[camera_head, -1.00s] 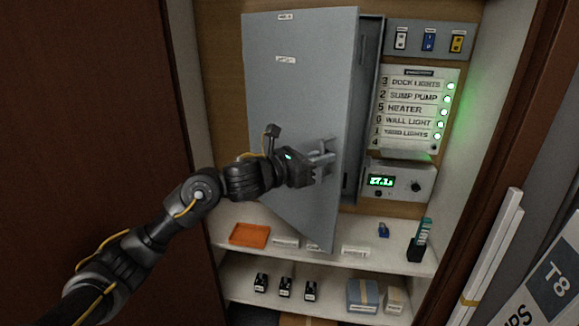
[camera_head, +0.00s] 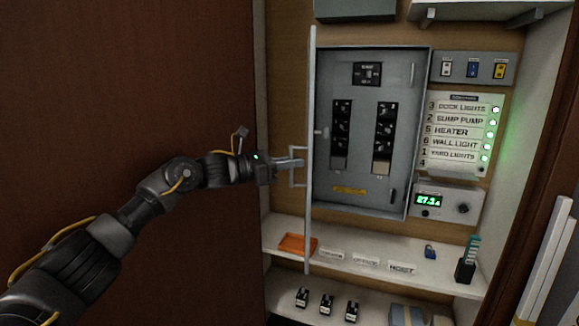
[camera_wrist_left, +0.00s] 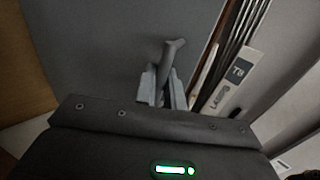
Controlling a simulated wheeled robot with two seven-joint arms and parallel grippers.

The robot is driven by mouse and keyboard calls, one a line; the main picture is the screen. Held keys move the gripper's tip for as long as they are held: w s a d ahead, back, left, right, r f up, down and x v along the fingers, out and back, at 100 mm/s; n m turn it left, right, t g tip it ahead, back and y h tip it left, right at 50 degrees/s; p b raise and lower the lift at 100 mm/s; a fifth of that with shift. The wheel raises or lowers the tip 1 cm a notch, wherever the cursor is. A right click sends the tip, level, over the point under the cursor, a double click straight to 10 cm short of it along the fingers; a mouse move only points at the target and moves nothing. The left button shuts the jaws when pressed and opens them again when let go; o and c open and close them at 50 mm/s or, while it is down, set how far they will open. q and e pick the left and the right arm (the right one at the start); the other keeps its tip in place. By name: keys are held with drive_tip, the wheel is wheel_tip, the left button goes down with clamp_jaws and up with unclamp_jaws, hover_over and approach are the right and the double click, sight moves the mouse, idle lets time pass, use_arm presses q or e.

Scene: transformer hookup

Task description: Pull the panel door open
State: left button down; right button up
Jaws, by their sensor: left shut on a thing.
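The grey panel door (camera_head: 312,110) stands swung out and shows almost edge-on in the head view. Its face fills much of the left wrist view (camera_wrist_left: 110,50). Behind it the grey breaker panel (camera_head: 420,120) is exposed, with two columns of black breakers. My left gripper (camera_head: 293,163) is shut on the door handle (camera_head: 297,181), left of the door's edge. The handle also shows between the fingers in the left wrist view (camera_wrist_left: 171,60). My right gripper is not in view.
A shelf (camera_head: 440,278) below holds an orange tray (camera_head: 297,244), label plates, a blue padlock (camera_head: 430,252) and a black holder (camera_head: 465,270). Several small black parts stand on the lower shelf. A labelled board (camera_head: 460,132) and a meter (camera_head: 445,202) are at right.

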use_arm(q)
drive_tip(key=shift+f, duration=0.15)
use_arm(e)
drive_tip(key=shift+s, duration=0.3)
use_arm(q)
drive_tip(key=c, duration=1.6)
unclamp_jaws()
drive_tip(key=shift+c, duration=0.2)
